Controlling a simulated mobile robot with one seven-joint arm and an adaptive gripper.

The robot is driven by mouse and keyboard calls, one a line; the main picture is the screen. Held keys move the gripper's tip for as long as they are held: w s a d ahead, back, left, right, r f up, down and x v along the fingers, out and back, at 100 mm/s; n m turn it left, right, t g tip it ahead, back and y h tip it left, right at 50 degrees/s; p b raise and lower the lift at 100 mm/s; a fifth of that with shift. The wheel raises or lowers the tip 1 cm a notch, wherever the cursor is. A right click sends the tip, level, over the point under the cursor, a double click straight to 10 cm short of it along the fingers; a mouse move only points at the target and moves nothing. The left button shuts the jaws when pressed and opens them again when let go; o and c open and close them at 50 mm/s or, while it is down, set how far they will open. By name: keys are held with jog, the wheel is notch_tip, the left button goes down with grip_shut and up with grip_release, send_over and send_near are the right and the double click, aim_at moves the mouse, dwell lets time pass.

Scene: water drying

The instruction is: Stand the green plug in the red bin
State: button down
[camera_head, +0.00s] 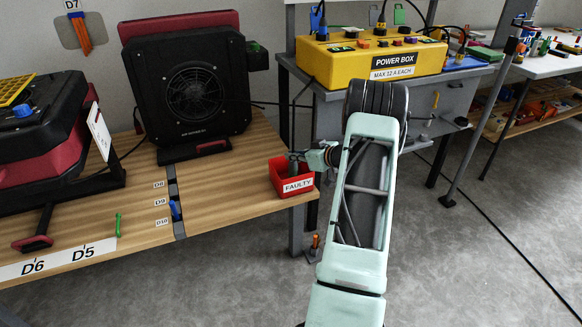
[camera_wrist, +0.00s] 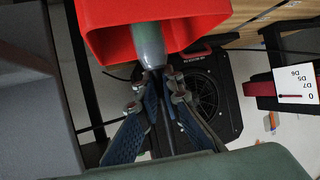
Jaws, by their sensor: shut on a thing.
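The red bin (camera_head: 291,181), labelled FAULTY, stands at the right front corner of the wooden bench. It also shows at the top of the wrist view (camera_wrist: 103,42). My gripper (camera_wrist: 153,77) is shut on a dull grey-green rounded cylinder, which I take for the green plug (camera_wrist: 149,44). The plug extends into the bin's opening in the wrist view. Whether it touches the bin floor is hidden. In the head view my gripper (camera_head: 297,158) is small and low at the bin's back edge, and the plug cannot be made out.
A black fan unit (camera_head: 192,90) stands behind the bin on the wooden bench (camera_head: 225,195). The yellow power box (camera_head: 370,60) is on a grey bench to the right. A thin green piece (camera_head: 118,224) lies at the left front. Clear floor lies in front.

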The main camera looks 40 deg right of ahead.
aim_at(295, 164)
jog(key=shift+w+f, duration=0.15)
jog(key=shift+f, duration=0.1)
jog(key=f, duration=0.2)
jog(key=f+b, duration=0.1)
jog(key=shift+w+a+f, duration=0.1)
jog(key=shift+w+f, duration=0.15)
jog(key=shift+f, duration=0.05)
jog(key=shift+r, duration=0.1)
jog(key=c, duration=2.1)
grip_release()
jog(key=shift+f, duration=0.2)
jog(key=shift+r, duration=0.2)
jog(key=p+v, duration=0.2)
jog(key=v, duration=1)
